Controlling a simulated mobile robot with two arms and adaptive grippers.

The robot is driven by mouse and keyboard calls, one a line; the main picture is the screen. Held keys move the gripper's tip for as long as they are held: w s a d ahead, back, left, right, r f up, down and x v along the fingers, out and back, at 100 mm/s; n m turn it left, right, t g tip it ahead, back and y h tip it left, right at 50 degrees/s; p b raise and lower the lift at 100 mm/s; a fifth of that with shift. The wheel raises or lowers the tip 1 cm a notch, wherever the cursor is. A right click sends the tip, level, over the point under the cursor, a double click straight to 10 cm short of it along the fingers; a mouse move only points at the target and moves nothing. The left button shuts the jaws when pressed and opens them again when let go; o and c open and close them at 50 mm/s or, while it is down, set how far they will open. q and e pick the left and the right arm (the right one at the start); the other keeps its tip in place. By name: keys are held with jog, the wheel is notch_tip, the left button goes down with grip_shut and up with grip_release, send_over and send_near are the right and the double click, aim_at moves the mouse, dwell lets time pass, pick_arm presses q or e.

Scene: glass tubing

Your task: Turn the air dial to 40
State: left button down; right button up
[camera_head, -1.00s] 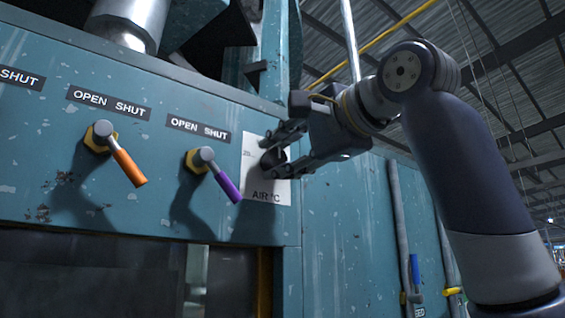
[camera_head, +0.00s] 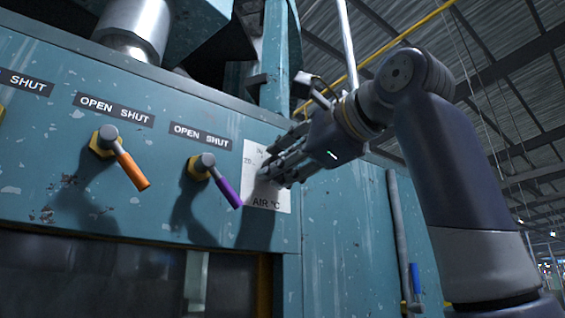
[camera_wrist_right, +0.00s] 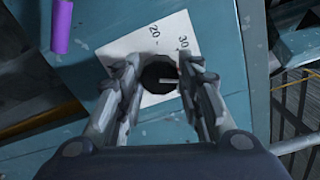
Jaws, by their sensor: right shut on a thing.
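The air dial is a black round knob with a pale pointer line; it shows in the right wrist view (camera_wrist_right: 160,78), on a white scale card (camera_head: 270,200) marked "AIR °C". In the right wrist view the numbers 20 and 30 can be read on the card; no 40 can be made out. The pale line points to the right in that view. My right gripper (camera_head: 272,172) is shut on the dial, one finger on each side, and hides most of it in the head view. The gripper also shows in the right wrist view (camera_wrist_right: 157,88). My left gripper is not in view.
Left of the card, a purple-handled lever (camera_head: 226,190) and an orange-handled lever (camera_head: 132,170) stick out under "OPEN SHUT" labels on the teal panel (camera_head: 60,180). The purple handle is close to the card. A vertical pipe (camera_head: 398,230) runs at the right.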

jog(key=o, duration=1.1)
jog(key=shift+c, duration=0.2)
jog(key=v, duration=1.2)
jog(key=shift+w+d, duration=0.1)
